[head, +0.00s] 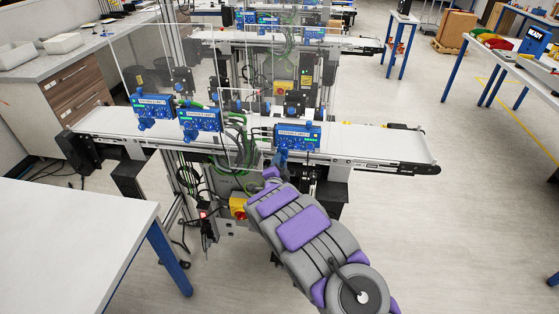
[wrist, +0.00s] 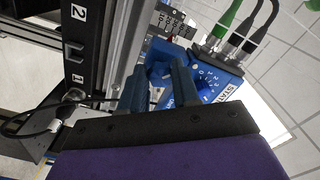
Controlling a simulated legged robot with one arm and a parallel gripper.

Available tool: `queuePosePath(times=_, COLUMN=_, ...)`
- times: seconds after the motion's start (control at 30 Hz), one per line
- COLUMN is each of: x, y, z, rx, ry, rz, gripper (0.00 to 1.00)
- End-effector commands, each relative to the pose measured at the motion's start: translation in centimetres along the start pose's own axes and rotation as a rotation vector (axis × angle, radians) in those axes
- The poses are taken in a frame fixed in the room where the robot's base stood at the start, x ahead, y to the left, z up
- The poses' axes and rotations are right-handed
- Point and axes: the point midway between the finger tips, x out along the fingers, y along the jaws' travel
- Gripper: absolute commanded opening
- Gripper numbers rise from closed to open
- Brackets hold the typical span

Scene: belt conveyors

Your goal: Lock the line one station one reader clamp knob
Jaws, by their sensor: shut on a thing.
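The reader (head: 298,135) is a blue box with a label and green lights at the right part of the near belt. In the wrist view, the reader (wrist: 212,84) shows a numbered dial and a partly cut-off label starting "STAT". A blue clamp knob (wrist: 159,71) sits beside it, between my two fingers. My gripper (wrist: 160,80) is shut on this knob, one finger on each side. In the head view, my gripper (head: 281,158) reaches up to just below the reader, and the knob is hidden there. The knob's lock marking cannot be read.
Two similar blue readers, one at far left (head: 152,106) and one beside it (head: 200,121), stand on the same belt (head: 375,143). Green and black cables hang between the readers. A yellow switch box (head: 238,207) is left of my arm. A white table (head: 70,235) stands at front left.

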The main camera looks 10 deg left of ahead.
Motion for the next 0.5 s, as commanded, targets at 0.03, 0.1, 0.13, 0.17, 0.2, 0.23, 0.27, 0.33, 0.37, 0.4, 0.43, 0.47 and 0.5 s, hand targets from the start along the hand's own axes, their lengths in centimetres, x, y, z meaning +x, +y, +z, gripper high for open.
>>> queuePosePath(times=0.03, x=0.00, y=-0.25, z=-0.07, rx=0.044, ry=0.000, rz=-0.001, gripper=0.00)
queuePosePath(times=0.1, x=-0.01, y=-0.22, z=-0.05, rx=0.111, ry=-0.001, rz=0.000, gripper=0.00)
queuePosePath(times=0.13, x=-0.01, y=-0.20, z=-0.04, rx=0.140, ry=-0.001, rz=0.000, gripper=0.00)
queuePosePath(times=0.17, x=-0.02, y=-0.18, z=-0.03, rx=0.168, ry=-0.001, rz=0.000, gripper=0.00)
queuePosePath(times=0.2, x=-0.02, y=-0.15, z=-0.02, rx=0.206, ry=-0.002, rz=0.001, gripper=0.00)
queuePosePath(times=0.23, x=-0.01, y=-0.13, z=-0.01, rx=0.234, ry=-0.002, rz=0.001, gripper=0.00)
queuePosePath(times=0.27, x=-0.01, y=-0.09, z=-0.01, rx=0.262, ry=-0.002, rz=0.002, gripper=0.00)
queuePosePath(times=0.33, x=-0.02, y=-0.06, z=0.01, rx=0.329, ry=-0.001, rz=0.002, gripper=0.00)
queuePosePath(times=0.37, x=-0.02, y=-0.05, z=0.03, rx=0.357, ry=-0.002, rz=0.002, gripper=0.00)
queuePosePath(times=0.4, x=-0.02, y=-0.02, z=0.04, rx=0.394, ry=-0.002, rz=0.002, gripper=0.00)
queuePosePath(times=0.43, x=-0.01, y=-0.01, z=0.03, rx=0.422, ry=-0.002, rz=0.002, gripper=0.00)
queuePosePath(times=0.47, x=0.00, y=0.03, z=0.01, rx=0.449, ry=-0.001, rz=0.003, gripper=0.00)
queuePosePath(times=0.5, x=0.00, y=0.05, z=0.01, rx=0.485, ry=-0.001, rz=0.003, gripper=0.00)
